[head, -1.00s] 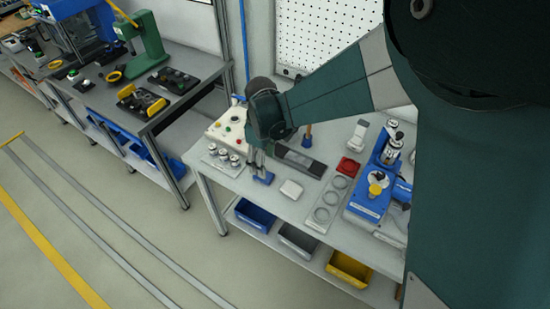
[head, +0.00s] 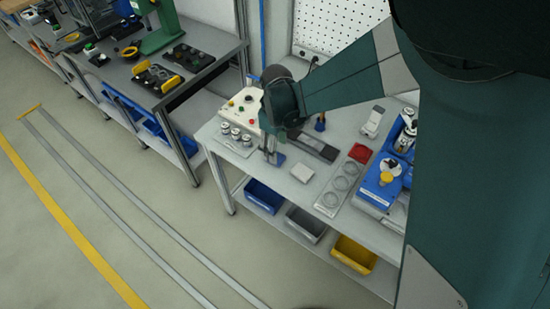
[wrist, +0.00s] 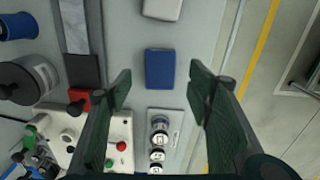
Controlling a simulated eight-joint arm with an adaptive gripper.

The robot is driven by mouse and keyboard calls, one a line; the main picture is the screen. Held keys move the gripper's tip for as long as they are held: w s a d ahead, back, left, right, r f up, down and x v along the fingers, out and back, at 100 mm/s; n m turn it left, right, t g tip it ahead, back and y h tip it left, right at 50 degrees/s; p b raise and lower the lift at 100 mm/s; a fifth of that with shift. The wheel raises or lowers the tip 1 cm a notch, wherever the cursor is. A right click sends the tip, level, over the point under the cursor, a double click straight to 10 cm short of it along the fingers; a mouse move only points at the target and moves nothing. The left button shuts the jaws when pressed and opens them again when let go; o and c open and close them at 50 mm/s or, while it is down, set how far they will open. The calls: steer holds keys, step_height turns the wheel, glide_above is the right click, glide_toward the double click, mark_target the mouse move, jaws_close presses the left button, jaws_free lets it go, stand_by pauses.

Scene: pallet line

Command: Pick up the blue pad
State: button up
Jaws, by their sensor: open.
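The blue pad (wrist: 159,69) is a small dark blue rectangle lying flat on the grey bench top. In the head view the blue pad (head: 279,159) shows just beside the lower end of my gripper (head: 268,148). In the wrist view my gripper (wrist: 160,83) is open and empty, with one finger on each side of the pad's column. The fingers look to be above the bench and apart from the pad; the exact height is hard to tell.
A white block (head: 302,173) lies to the pad's right. A tray with metal cylinders (wrist: 160,140) and a white button box (wrist: 116,128) are close by. A dark flat bar (head: 315,147) lies behind. Bins (head: 305,224) stand on the shelf below.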

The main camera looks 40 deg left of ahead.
steer(key=shift+f, duration=2.6)
steer(key=c, duration=0.9)
